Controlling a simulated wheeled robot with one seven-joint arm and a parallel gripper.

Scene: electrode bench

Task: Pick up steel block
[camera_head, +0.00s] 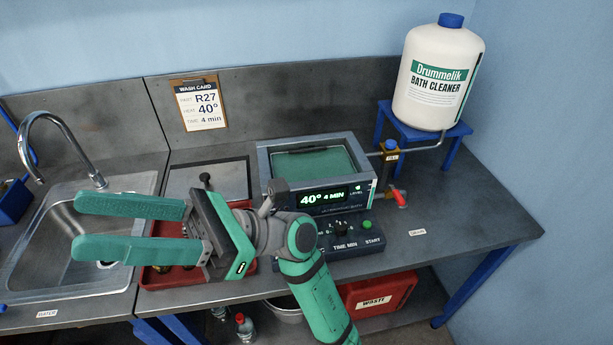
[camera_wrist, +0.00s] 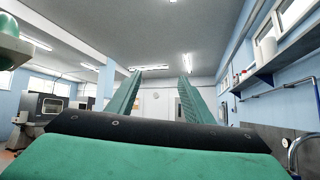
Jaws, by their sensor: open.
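My gripper (camera_head: 131,228) is open and empty, with its two green fingers pointing left in the head view, above the bench between the sink and a red tray (camera_head: 152,277). In the wrist view my gripper (camera_wrist: 158,88) points towards the ceiling and far wall, with nothing between the fingers. I cannot make out a steel block in either view. My gripper and arm hide much of the red tray and its contents.
A sink (camera_head: 70,250) with a tall faucet (camera_head: 62,125) is at left. An ultrasonic bath (camera_head: 316,172) with green liquid stands right of my gripper. A cleaner bottle (camera_head: 438,75) sits on a blue stand (camera_head: 425,133). A red waste box (camera_head: 378,293) is below. The bench's right end is clear.

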